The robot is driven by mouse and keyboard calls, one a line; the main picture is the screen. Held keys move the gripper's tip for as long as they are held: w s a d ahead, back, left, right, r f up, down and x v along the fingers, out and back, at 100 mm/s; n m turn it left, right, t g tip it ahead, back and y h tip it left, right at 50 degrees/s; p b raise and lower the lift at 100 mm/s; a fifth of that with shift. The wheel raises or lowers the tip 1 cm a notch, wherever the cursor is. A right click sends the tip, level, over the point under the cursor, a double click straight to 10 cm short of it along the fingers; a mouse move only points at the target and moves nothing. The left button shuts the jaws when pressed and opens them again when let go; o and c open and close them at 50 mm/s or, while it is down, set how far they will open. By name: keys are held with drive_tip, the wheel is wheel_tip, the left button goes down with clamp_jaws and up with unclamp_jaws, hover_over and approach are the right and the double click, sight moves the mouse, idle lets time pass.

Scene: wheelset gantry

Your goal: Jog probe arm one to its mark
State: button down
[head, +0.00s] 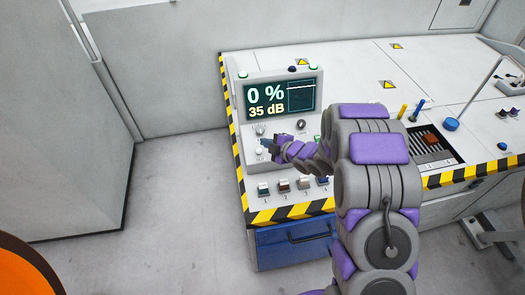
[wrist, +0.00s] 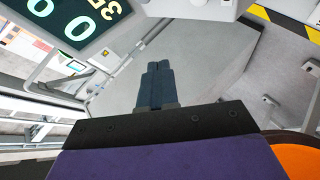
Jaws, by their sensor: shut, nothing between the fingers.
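The console (head: 241,165) has a screen (head: 281,98) reading "0 %" and "35 dB". No part clearly marked as probe arm one shows.
A slotted panel (head: 428,148) with a red handle (head: 432,138) lies right of my arm. A blue button (head: 452,124) and a thin-stemmed lamp-like rod (head: 482,92) stand beyond it. Striped edging (head: 262,217) borders the bench. The floor (head: 185,200) to the left is clear.

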sight(259, 151)
drive_tip(key=w+f, duration=0.1)
drive_tip(key=f, duration=0.1)
drive_tip(key=w+a+f+b, duration=0.1)
drive_tip(key=f, duration=0.2)
drive_tip(key=w+f, duration=0.1)
drive_tip(key=f, duration=0.1)
drive_tip(key=shift+a+f, duration=0.15)
drive_tip(key=shift+f, duration=0.1)
drive_tip(key=shift+w+a+f, duration=0.15)
drive_tip(key=shift+a, duration=0.05)
drive_tip(key=shift+a+f, duration=0.15)
drive_tip(key=shift+a, duration=0.7)
drive_tip(key=shift+d, duration=0.8)
drive_tip(key=shift+a, duration=0.65)
drive_tip(key=shift+d, duration=0.5)
drive_tip(key=shift+a, duration=0.4)
